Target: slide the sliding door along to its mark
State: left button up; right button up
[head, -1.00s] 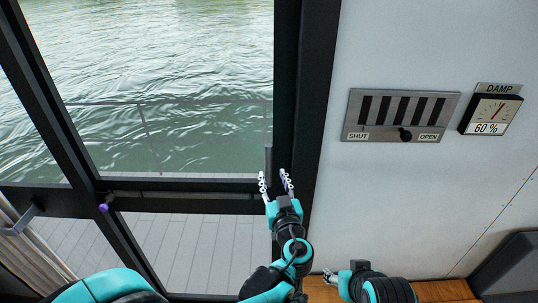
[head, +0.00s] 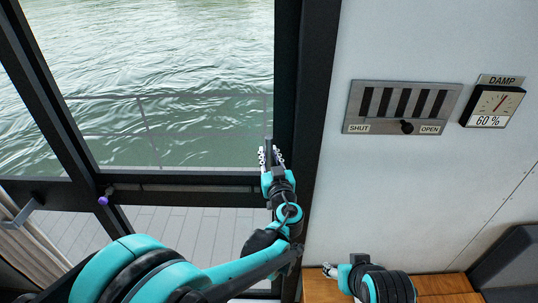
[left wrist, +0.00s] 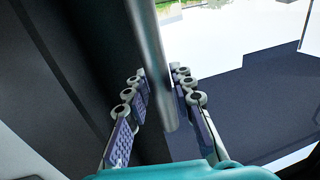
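The sliding door is a large glass pane in a dark frame (head: 190,188), with water and a deck behind it. Its upright grey bar handle (head: 269,147) stands near the right edge of the glass and also shows in the left wrist view (left wrist: 158,60). My left gripper (head: 271,157) is at the handle, with one finger on each side of it. In the left wrist view (left wrist: 160,80) the bar runs between the fingers, nearer the right one, with a gap on the left. My right gripper (head: 330,270) is low, by the wooden surface; its opening is unclear. I cannot make out a door mark.
A slatted vent (head: 402,106) labelled SHUT and OPEN is on the white wall, its black knob (head: 406,128) between the labels. A DAMP dial (head: 494,106) reads 60 %. A purple knob (head: 103,200) sits on the frame at left. A wooden surface (head: 440,285) lies below.

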pick_arm(q)
grip_shut()
jog(key=a, duration=0.6)
jog(key=shift+a, duration=0.4)
jog(key=a, duration=0.6)
jog(key=shift+d, duration=0.5)
jog(key=o, duration=0.7)
grip_release()
jog(key=shift+a, duration=0.1)
pick_arm(e)
jog(key=shift+f, duration=0.3)
pick_arm(q)
jog(key=s, duration=0.4)
jog(key=s+d, duration=0.1)
jog(key=s, duration=0.3)
jog(key=s+d, duration=0.1)
jog(key=s, duration=0.3)
jog(key=shift+d, duration=0.15)
jog(key=shift+w, duration=0.1)
